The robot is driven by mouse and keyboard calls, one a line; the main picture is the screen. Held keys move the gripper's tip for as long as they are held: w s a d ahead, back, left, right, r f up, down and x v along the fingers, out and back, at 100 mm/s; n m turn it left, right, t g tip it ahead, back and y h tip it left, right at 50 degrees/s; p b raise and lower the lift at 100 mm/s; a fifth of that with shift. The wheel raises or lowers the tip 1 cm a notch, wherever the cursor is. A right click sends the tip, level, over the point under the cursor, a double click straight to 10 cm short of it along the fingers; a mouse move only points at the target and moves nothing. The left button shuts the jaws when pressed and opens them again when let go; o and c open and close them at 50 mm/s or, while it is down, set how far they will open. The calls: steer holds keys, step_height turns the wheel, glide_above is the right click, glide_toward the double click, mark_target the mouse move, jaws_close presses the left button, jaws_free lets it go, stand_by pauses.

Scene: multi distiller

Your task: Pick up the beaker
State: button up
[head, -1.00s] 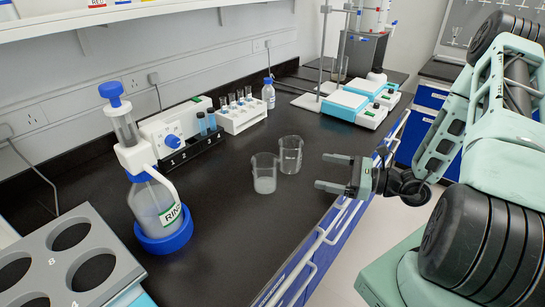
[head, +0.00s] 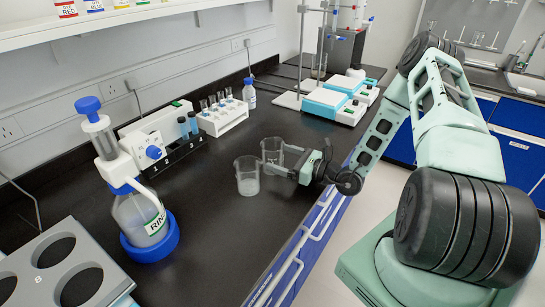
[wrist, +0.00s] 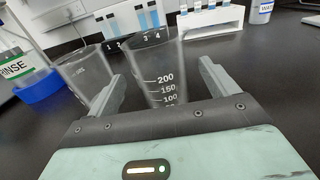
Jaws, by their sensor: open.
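Two clear glass beakers stand upright on the black bench. The back beaker (head: 270,148) is partly hidden by my gripper (head: 277,160) in the head view. In the wrist view this graduated beaker (wrist: 158,65) stands between the two open fingers of my gripper (wrist: 160,77). The front beaker (head: 247,178) stands close by at the left. In the wrist view the front beaker (wrist: 84,72) is just outside the left finger. The fingers show a gap to the middle beaker on the right side; contact on the left side cannot be told.
A rinse bottle (head: 145,215) with a blue base stands at the left, near a grey holed rack (head: 45,245). A white tube rack (head: 222,120) and a dark vial rack (head: 175,155) stand behind. Hotplates (head: 325,103) are at the far right. The front bench is clear.

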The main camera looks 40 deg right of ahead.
mark_target(267, 152)
steer(key=x, duration=0.1)
steer(key=p+x, duration=0.1)
steer(key=x, duration=0.2)
steer(key=shift+a+r+p, duration=0.15)
steer(key=shift+r+p, duration=0.1)
steer(key=shift+p, duration=0.1)
steer(key=shift+w+a+f, duration=0.1)
steer(key=shift+w+a, duration=0.1)
steer(key=shift+w, duration=0.45)
steer(key=c, duration=1.1)
